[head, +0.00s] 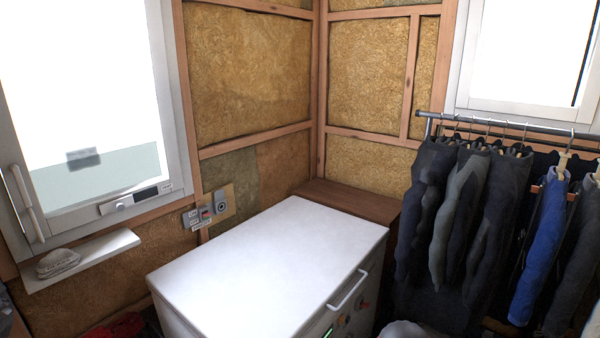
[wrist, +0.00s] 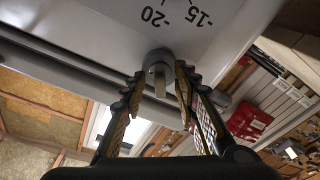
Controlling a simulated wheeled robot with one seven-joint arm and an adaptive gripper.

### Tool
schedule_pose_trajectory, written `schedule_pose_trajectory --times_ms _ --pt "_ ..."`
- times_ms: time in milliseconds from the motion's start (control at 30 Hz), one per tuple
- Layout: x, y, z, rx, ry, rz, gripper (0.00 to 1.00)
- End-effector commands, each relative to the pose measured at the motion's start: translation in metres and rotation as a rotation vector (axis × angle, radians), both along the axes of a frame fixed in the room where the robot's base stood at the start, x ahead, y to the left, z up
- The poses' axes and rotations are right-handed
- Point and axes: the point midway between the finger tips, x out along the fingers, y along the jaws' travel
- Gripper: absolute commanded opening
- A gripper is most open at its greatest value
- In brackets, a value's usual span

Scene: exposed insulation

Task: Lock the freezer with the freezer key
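The freezer is the white chest (head: 268,262) in the head view, with its lid down and a white handle (head: 348,288) on its front edge. The wrist view shows its white front panel (wrist: 105,22) close up, with "-20" and "-15" printed on it. A grey round piece with a flat upright tab (wrist: 159,76) stands out from the panel; it looks like a key in its lock, but I cannot be sure. My gripper (wrist: 160,88) is open, its fingertips on either side of this piece. I cannot tell whether they touch it. My gripper does not show in the head view.
Coats hang on a rail (head: 510,127) right of the freezer. A brown wooden box (head: 350,200) stands behind it. A windowsill (head: 95,258) with a small pale object (head: 57,263) is at the left. The freezer lid is bare.

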Motion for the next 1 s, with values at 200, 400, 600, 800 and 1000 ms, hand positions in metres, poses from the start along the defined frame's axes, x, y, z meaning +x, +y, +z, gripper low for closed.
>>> schedule_pose_trajectory --times_ms 200,400,600,800,1000 --pt "-0.001 -0.001 -0.001 -0.001 0.002 -0.001 0.31" --pt "-0.006 -0.01 -0.001 -0.001 0.003 -0.004 0.31" --pt "-0.015 -0.021 -0.002 0.0 0.004 -0.003 0.31" --pt "-0.024 -0.033 -0.002 -0.001 0.003 -0.004 0.31" --pt "-0.032 -0.044 -0.003 -0.001 0.003 -0.004 0.31"
